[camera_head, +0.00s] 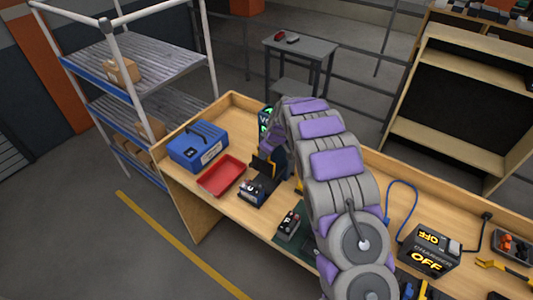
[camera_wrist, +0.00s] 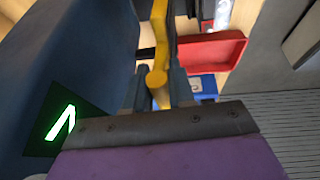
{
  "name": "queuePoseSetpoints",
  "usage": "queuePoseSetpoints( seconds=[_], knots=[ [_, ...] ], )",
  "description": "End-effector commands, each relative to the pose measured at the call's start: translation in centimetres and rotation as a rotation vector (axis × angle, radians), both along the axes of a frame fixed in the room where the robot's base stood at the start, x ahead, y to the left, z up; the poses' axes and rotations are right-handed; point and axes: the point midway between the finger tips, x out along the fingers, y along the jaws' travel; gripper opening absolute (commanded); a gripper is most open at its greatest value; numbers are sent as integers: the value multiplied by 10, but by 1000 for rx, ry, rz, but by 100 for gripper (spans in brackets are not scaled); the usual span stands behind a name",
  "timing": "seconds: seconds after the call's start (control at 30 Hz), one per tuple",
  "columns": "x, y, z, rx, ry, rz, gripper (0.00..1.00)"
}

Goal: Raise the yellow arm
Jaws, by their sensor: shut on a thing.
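In the wrist view the yellow arm (camera_wrist: 158,40) is a slim bar with a rounded knob at its near end. My gripper (camera_wrist: 160,82) has one dark finger on each side of this bar and is shut on it near the knob. A dark housing with a lit green sign (camera_wrist: 60,122) stands close on the left. In the head view the green display (camera_head: 264,120) shows on the bench, partly behind my arm. My arm hides most of the gripper and the yellow arm there.
The wooden bench (camera_head: 222,212) holds a blue case (camera_head: 198,146), a red tray (camera_head: 222,175), a battery (camera_head: 289,222) and a charger marked OFF (camera_head: 430,250) with a blue cable. A wire shelf (camera_head: 140,80) stands behind at left. The red tray also shows in the wrist view (camera_wrist: 212,50).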

Motion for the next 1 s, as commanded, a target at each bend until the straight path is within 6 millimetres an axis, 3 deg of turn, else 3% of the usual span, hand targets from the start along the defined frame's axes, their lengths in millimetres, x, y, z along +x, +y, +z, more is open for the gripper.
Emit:
queuePoseSetpoints(
  seconds=[0.03, 0.33, 0.37, 0.4, 0.77, 1.0],
  knots=[
    [8, 3, 11, 5, -27, -1, 0],
    [11, 5, 17, 6, -39, -2, 0],
    [11, 4, 17, 5, -40, -3, 26],
    [11, 4, 17, 6, -39, -2, 29],
    [8, 0, 11, 5, -26, -1, 29],
    [2, -5, 29, 5, -27, -1, 29]
  ],
)
